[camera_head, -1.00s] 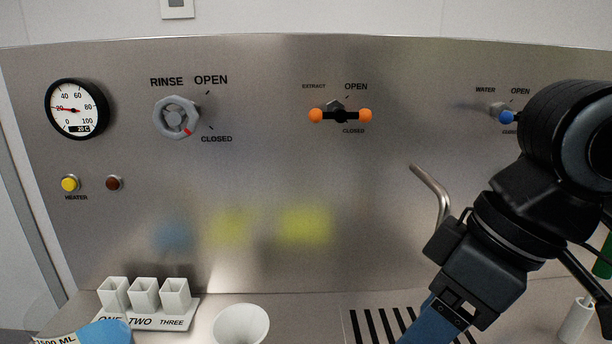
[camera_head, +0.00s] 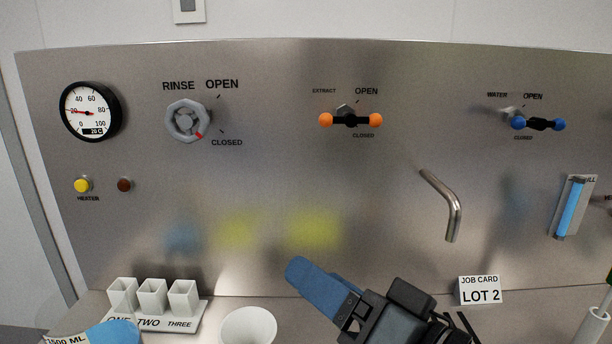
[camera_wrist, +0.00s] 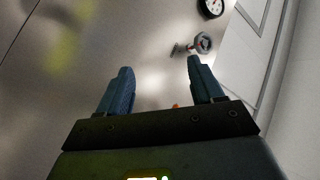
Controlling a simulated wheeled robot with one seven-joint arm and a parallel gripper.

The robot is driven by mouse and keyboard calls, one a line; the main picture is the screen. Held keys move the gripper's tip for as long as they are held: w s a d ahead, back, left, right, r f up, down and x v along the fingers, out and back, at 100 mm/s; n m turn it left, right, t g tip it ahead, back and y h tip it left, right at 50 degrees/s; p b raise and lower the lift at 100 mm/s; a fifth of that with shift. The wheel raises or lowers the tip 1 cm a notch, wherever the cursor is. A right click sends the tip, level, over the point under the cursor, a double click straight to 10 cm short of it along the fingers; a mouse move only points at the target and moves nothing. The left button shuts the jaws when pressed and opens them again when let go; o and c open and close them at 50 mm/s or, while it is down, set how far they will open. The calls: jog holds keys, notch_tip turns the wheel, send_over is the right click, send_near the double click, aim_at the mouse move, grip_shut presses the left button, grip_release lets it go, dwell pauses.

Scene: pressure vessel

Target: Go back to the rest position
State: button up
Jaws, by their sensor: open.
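My gripper (camera_wrist: 158,85) shows two blue fingers spread apart in the wrist view, with nothing between them. In the head view my gripper (camera_head: 318,283) is low in the middle, its blue finger pointing up and left, right of the white funnel-like cup. It is in front of the steel panel (camera_head: 270,160) and touches nothing that I can see. The wrist view shows the panel, the grey rinse knob (camera_wrist: 203,42) and the gauge (camera_wrist: 212,6) at the top right.
The extract handle (camera_head: 350,120), water handle (camera_head: 538,124) and bent spout (camera_head: 443,205) are on the panel. The white cup (camera_head: 248,326), labelled three-slot holder (camera_head: 152,300) and job card (camera_head: 479,290) stand on the counter. A blue-topped item (camera_head: 112,333) is at the lower left.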

jog(key=s+d+f+m+h, duration=0.2)
jog(key=s+d+f+h, duration=0.1)
jog(key=s+f, duration=0.1)
jog(key=s+d+f+m+t+h, duration=0.1)
jog(key=s+d+f+h, duration=0.2)
jog(key=s+d+f, duration=0.1)
jog(key=s+d+f+m+t+h, duration=0.1)
jog(key=s+d+f+m+h, duration=0.1)
jog(key=s+f, duration=0.4)
jog(key=shift+d+f+m+h, duration=0.3)
jog(key=shift+d+f+h, duration=0.4)
jog(key=shift+f+h, duration=0.35)
jog(key=s+d+n+h, duration=0.1)
jog(key=s+d+n, duration=0.2)
jog(key=s, duration=0.6)
jog(key=s+d+f+n+h, duration=0.1)
jog(key=s+d+n, duration=0.2)
jog(key=s, duration=0.6)
jog(key=shift+s+d+g, duration=0.15)
jog(key=shift+d+g, duration=0.25)
jog(key=shift+d, duration=1)
jog(key=shift+f, duration=0.1)
